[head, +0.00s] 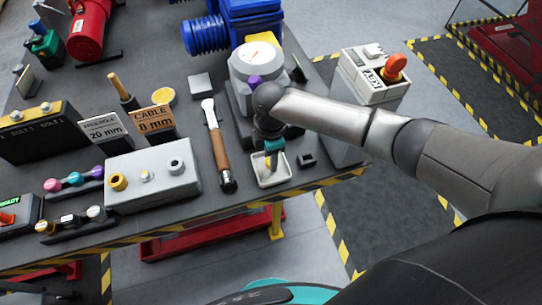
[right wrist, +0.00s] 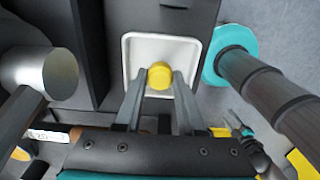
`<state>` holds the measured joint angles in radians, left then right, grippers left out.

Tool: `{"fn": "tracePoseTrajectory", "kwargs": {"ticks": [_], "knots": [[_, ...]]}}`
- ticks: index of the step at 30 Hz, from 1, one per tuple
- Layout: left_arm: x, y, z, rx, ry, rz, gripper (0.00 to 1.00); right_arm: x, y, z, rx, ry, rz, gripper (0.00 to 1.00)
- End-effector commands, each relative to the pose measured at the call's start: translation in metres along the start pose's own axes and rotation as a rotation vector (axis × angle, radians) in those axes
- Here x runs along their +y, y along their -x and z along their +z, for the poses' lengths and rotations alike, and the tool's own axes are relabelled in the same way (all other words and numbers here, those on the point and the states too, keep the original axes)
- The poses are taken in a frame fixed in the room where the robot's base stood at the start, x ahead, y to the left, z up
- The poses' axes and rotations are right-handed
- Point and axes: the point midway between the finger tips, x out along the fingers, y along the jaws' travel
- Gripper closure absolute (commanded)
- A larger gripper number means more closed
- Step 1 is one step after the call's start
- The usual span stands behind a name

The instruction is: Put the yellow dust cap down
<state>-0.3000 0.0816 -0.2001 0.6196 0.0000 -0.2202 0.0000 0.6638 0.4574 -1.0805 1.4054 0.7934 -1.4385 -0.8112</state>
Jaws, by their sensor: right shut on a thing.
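The yellow dust cap (right wrist: 159,75) sits between the fingertips of my right gripper (right wrist: 157,82) in the right wrist view. The fingers are shut on it. Behind the cap in that view is a small white tray (right wrist: 148,47). In the head view my right gripper (head: 268,162) points down over the same white tray (head: 284,178) near the table's front edge. The fingers hide most of the cap there. I cannot tell whether the cap touches the tray floor. My left gripper is not in view.
The grey valve actuator (head: 252,62) stands behind. A grey box with fittings (head: 150,185) is further left. The striped table edge (head: 300,190) is close in front.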

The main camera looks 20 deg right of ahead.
Motion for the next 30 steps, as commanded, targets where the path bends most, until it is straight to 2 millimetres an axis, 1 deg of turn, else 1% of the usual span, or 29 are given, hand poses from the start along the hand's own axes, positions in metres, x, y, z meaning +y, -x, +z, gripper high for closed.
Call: {"fn": "tracePoseTrajectory", "kwargs": {"ticks": [4, 5, 12, 20, 23, 26, 30], "knots": [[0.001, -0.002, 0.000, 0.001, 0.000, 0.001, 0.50, 0.000, -0.004, 0.000, 0.000, -0.001, 0.000, 1.00], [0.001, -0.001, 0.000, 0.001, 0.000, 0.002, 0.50, 0.000, -0.003, 0.000, 0.000, 0.000, 0.000, 0.60], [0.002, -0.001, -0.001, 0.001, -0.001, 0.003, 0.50, 0.000, -0.003, 0.000, 0.000, 0.000, 0.000, 0.33], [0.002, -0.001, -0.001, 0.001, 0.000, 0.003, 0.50, 0.000, -0.002, 0.000, 0.000, -0.001, 0.000, 0.32], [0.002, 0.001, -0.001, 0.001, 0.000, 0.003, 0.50, 0.001, 0.005, 0.001, 0.000, -0.001, 0.000, 0.32], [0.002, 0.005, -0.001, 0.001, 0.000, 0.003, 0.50, 0.001, 0.020, 0.001, 0.001, 0.000, 0.002, 0.32], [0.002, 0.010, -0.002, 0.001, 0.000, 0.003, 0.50, 0.002, 0.051, 0.000, 0.001, 0.000, 0.004, 0.32]]}}
